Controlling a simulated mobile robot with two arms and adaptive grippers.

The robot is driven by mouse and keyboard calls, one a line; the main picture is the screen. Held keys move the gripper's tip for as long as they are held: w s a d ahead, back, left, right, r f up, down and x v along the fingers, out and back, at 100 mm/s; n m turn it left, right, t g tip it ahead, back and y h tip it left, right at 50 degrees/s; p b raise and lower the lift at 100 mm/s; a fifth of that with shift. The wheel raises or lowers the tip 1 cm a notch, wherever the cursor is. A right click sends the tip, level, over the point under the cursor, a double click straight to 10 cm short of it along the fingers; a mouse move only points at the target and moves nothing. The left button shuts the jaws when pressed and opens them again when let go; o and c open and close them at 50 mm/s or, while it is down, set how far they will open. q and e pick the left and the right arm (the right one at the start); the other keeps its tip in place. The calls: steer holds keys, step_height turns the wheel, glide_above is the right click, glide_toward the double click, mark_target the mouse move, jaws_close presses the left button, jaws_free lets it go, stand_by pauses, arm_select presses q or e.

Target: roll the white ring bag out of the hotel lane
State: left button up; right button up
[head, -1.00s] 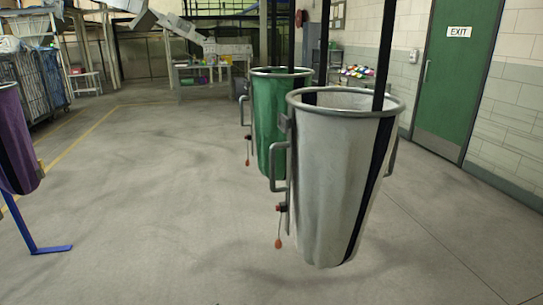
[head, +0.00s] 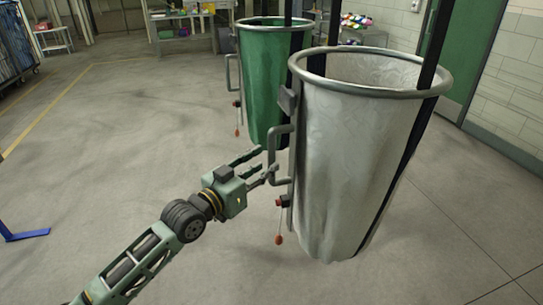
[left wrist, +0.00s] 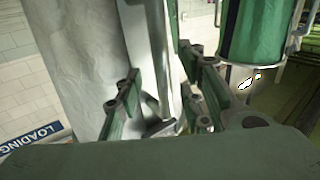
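The white ring bag (head: 345,165) hangs from dark straps by its grey metal ring, in the right half of the head view. A grey side handle (head: 274,158) is on its left side. My left gripper (head: 267,163) is at this handle with its fingers apart. In the left wrist view the spread fingers (left wrist: 165,108) have a grey bar between them, beside the white bag (left wrist: 85,55). I cannot tell whether they touch it. My right gripper is in neither view.
A green ring bag (head: 268,75) hangs close behind the white one and also shows in the left wrist view (left wrist: 255,30). A red pull knob (head: 279,239) dangles below the handle. A blue foot (head: 25,235) stands at the left. The floor between is clear.

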mark_target(269, 161)
arm_select(q)
steer(key=x, duration=0.4)
steer(key=shift+w+f, duration=0.1)
steer(key=shift+w, duration=0.05)
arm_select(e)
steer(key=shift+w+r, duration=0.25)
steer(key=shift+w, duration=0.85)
arm_select(q)
steer(key=c, duration=0.8)
jaws_close()
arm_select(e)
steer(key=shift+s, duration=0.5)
arm_select(q)
steer(key=shift+w, duration=0.1)
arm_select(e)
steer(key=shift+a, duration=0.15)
